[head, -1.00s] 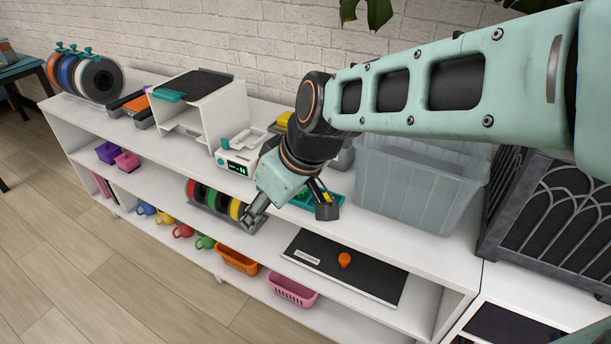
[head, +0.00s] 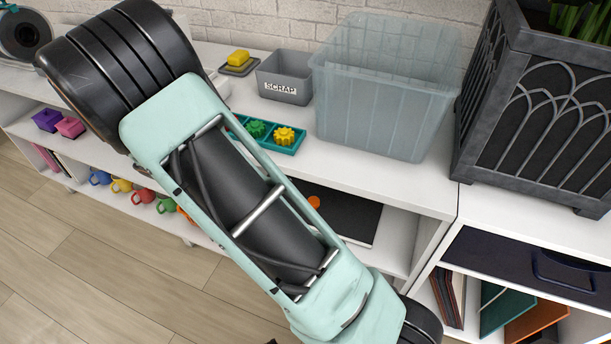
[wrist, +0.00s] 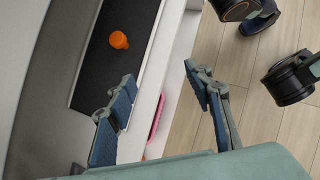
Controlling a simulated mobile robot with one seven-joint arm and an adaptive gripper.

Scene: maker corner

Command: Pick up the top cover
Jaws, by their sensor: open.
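No part is plainly marked as the top cover, and I cannot tell which thing it is. A small orange rounded piece (head: 314,201) lies on a black mat (head: 357,218) on the shelf below the top board. The piece also shows in the wrist view (wrist: 119,40), on the mat (wrist: 92,77). My gripper (wrist: 159,73) is open and empty in the wrist view, its two fingers wide apart. The orange piece lies beyond the left finger, apart from it. In the head view my arm hides the gripper and part of the mat.
On the top board stand a clear bin (head: 380,95), a grey scrap box (head: 284,80), a teal tray (head: 268,140) with gear-like pieces and a dark planter (head: 545,110). Wooden floor (wrist: 190,125) is open in front.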

